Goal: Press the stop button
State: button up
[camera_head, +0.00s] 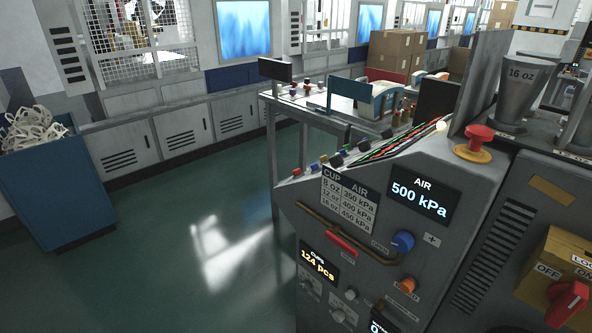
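A red mushroom-shaped button (480,136) stands on a yellow ring on top of the grey machine panel, right of centre. It looks like a stop button, but I can read no label on it. An orange round button (407,285) and a blue knob (402,241) sit lower on the panel's front; the small labels by them are hard to read. My gripper is not in this view.
An AIR display (420,198) reads 500 kPa, beside a pressure chart (348,200). A brass handle (345,235) juts from the front. A yellow switch box (560,277) is at right. A blue bin (52,185) stands left; green floor between is clear.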

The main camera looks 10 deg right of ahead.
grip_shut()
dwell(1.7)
